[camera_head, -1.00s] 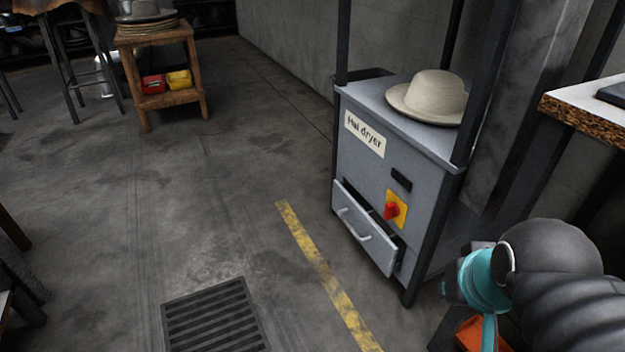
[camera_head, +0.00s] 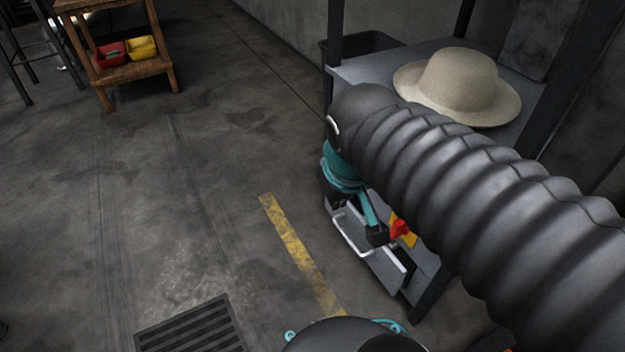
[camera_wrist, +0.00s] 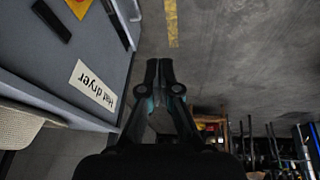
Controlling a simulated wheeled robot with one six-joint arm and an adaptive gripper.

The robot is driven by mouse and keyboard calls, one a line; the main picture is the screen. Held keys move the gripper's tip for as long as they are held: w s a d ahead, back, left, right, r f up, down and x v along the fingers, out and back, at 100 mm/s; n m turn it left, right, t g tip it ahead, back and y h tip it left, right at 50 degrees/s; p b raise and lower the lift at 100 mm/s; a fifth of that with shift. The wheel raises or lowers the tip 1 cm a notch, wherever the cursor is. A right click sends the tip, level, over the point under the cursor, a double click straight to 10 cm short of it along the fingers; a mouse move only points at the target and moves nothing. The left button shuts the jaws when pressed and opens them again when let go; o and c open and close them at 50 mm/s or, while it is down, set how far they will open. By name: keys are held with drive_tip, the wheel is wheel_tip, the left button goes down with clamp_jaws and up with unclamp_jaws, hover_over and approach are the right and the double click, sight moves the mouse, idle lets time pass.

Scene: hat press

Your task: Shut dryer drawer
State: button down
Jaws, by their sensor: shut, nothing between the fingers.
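The grey hat dryer (camera_head: 352,72) stands right of the middle in the head view. Its drawer (camera_head: 384,270) is partly open at the bottom front, with a pale bar handle (camera_head: 352,238). My arm hides much of the dryer's front and part of the drawer. In the wrist view the dryer's labelled front (camera_wrist: 60,45) fills the left side, and the drawer's pale handle (camera_wrist: 136,10) shows at the top edge. My gripper (camera_wrist: 159,66) is shut and empty, in front of the dryer and apart from the handle in that picture.
A straw hat (camera_head: 458,82) lies on the dryer's top. A red knob on a yellow plate (camera_head: 402,232) is beside the drawer. A wooden stand (camera_head: 135,70) with red and yellow bins is at the back left.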

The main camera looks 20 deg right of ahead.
drive_tip(key=w+d+f+n+g+h+b, duration=0.1)
drive_tip(key=w+f+n+g+h, duration=0.2)
drive_tip(key=w+f+n+h, duration=0.55)
drive_tip(key=w+d+f+n+g+h, duration=0.1)
drive_tip(key=w+d+f+g, duration=0.3)
drive_tip(key=w, duration=1)
drive_tip(key=w+a+f+n+t+h, duration=0.2)
drive_tip(key=w+a+f+n, duration=0.15)
drive_tip(key=f, duration=0.45)
drive_tip(key=w+a+f+n+t+h, duration=0.2)
drive_tip(key=w+f+n+h, duration=0.15)
drive_tip(key=f, duration=0.45)
drive_tip(key=w+a+f+n+t+h, duration=0.2)
drive_tip(key=w+a+f+n, duration=0.15)
drive_tip(key=f, duration=0.55)
drive_tip(key=w+d+m+b, duration=0.1)
drive_tip(key=w+d, duration=0.2)
drive_tip(key=d, duration=1.1)
drive_tip(key=shift+r, duration=0.2)
drive_tip(key=shift+w, duration=0.15)
